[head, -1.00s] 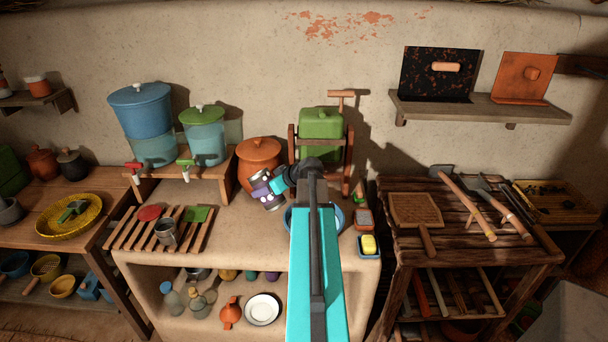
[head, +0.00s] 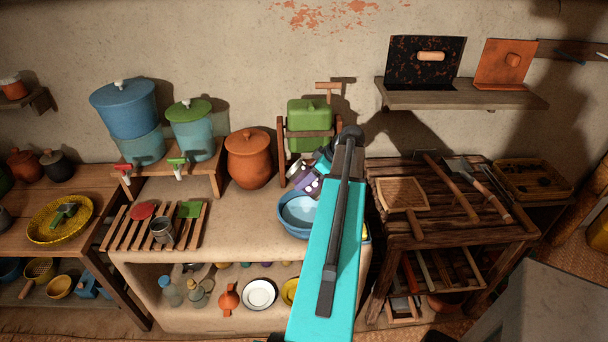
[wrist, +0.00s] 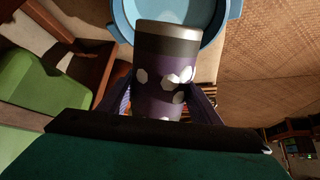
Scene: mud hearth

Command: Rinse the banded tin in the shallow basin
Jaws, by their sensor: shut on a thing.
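The banded tin (head: 308,182) is purple with white spots and a dark grey band at one end. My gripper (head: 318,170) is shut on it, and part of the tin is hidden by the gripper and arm. In the wrist view the tin (wrist: 160,72) sits between the two dark fingers, its grey end towards the basin. The shallow basin (head: 297,215) is light blue and sits on the counter. The tin is over its back edge in the head view, apparently above it. My arm covers the basin's right side. The basin rim (wrist: 236,12) shows beyond the tin in the wrist view.
A green drum in a wooden frame (head: 309,126) stands behind the basin. A lidded clay pot (head: 250,158) is to its left. A slatted rack (head: 122,229) holds a grey cup (head: 162,231). A wooden table with tools (head: 450,225) stands right.

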